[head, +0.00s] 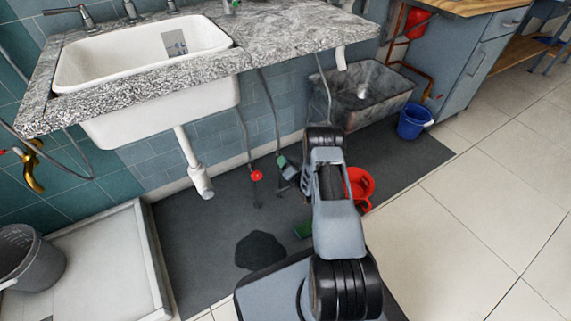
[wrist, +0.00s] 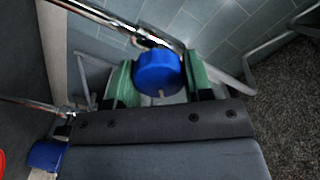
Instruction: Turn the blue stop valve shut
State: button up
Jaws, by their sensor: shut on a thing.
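The blue stop valve's round knob (wrist: 158,74) is in the middle of the wrist view, on a metal fitting at the tiled wall. A short pale mark shows on its near edge. My gripper (wrist: 160,84) has its green-padded fingers on either side of the knob and is shut on it. In the head view my gripper (head: 286,166) is low at the wall under the counter, and the blue knob is hidden there. A red valve knob (head: 256,175) hangs on a pipe left of my gripper.
A white sink (head: 140,55) and granite counter (head: 290,30) overhang the spot. A white drain pipe (head: 197,165) hangs left. A red bucket (head: 362,184) stands right beside my arm, with a blue bucket (head: 413,122) farther off. A dark puddle (head: 260,250) lies on the mat.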

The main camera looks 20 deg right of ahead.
jog(key=m, duration=0.4)
jog(key=shift+d+f, duration=0.1)
jog(key=shift+f, duration=0.05)
jog(key=shift+m+b, duration=0.35)
jog(key=shift+m, duration=1.75)
jog(key=o, duration=0.9)
jog(key=s+p, duration=0.1)
jog(key=s, duration=0.3)
jog(key=s+d+p, duration=0.1)
jog(key=s+p, duration=0.1)
jog(key=s, duration=0.3)
jog(key=s+p, duration=0.1)
jog(key=s, duration=0.3)
jog(key=shift+s+d+p, duration=0.3)
jog(key=shift+s+p, duration=0.1)
